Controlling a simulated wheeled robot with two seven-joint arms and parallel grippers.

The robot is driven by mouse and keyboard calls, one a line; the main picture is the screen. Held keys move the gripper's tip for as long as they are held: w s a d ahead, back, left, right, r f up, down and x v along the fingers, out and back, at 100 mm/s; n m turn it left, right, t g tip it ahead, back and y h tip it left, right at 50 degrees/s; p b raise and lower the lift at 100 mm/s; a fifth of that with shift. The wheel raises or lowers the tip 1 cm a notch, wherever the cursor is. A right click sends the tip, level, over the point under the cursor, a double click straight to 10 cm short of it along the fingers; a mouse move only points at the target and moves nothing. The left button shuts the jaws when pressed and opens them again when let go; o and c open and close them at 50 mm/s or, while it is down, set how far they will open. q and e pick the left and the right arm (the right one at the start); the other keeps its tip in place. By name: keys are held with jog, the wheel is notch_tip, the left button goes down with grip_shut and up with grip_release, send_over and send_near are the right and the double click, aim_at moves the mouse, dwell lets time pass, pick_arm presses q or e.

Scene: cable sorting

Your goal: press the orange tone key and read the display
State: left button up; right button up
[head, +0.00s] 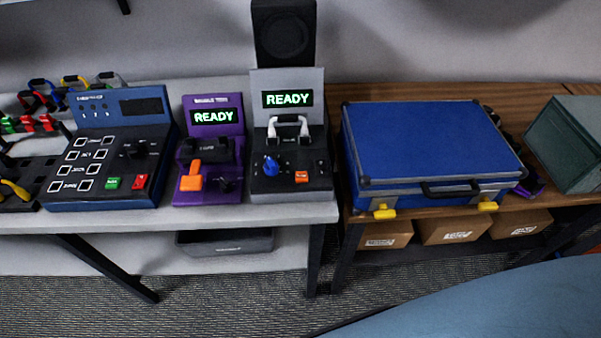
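A black and grey tester (291,190) with a speaker (284,35) on top stands near the right end of the grey table. Its display (288,99) reads READY in green. Neither of my grippers is in view.
A blue tester with a dark screen (140,106) and several coloured cables (75,82) stand at the left. A closed blue case (430,140) with yellow latches lies on the wooden table at the right. Cardboard boxes (453,228) sit beneath it.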

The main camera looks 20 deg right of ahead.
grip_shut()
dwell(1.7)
